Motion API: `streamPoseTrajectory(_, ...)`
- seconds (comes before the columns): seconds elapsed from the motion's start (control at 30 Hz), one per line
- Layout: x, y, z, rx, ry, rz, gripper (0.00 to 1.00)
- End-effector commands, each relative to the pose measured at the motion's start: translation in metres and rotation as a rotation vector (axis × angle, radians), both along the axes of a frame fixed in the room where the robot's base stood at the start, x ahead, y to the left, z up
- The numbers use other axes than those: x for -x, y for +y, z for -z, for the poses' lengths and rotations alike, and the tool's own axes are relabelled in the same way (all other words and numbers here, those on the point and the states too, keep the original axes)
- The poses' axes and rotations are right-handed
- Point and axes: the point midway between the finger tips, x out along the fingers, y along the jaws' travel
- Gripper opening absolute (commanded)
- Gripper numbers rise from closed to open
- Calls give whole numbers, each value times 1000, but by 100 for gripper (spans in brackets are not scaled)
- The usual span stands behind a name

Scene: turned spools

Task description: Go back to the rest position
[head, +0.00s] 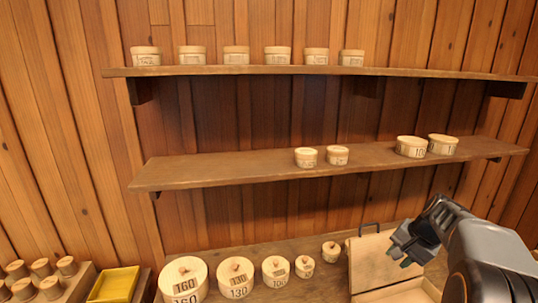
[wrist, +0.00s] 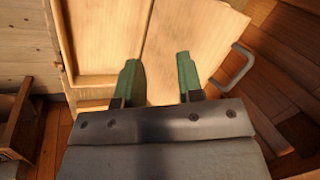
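My gripper (head: 400,254) is at the right of the head view, above and in front of an open wooden case (head: 372,262). In the wrist view my gripper (wrist: 157,80) shows two green-tipped fingers standing apart with nothing between them. The pale wood panels of the case (wrist: 190,40) lie beyond the fingertips. My arm covers part of the case in the head view. I cannot tell whether the fingertips touch the case.
Several lidded round boxes stand on the upper shelf (head: 310,71) and middle shelf (head: 230,171). Numbered round boxes (head: 184,278) line the bench left of the case. A yellow tray (head: 114,285) and a peg block (head: 75,285) are at lower left. The case has a metal handle (wrist: 236,68).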

Motion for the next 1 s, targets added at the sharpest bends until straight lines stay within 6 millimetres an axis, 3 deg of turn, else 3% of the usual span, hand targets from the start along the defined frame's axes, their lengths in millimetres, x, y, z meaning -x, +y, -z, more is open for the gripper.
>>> streamPoseTrajectory(0.03, 17, 24, 1, 64, 7, -82, 34)
streamPoseTrajectory(0.2, 72, 84, 11, 259, 10, -348, 34)
streamPoseTrajectory(0.5, 144, 152, 22, 454, -69, -662, 34)
streamPoseTrajectory(0.7, 157, 176, 9, 487, -156, -741, 34)
streamPoseTrajectory(1.0, 158, 185, 3, 494, -189, -775, 34)
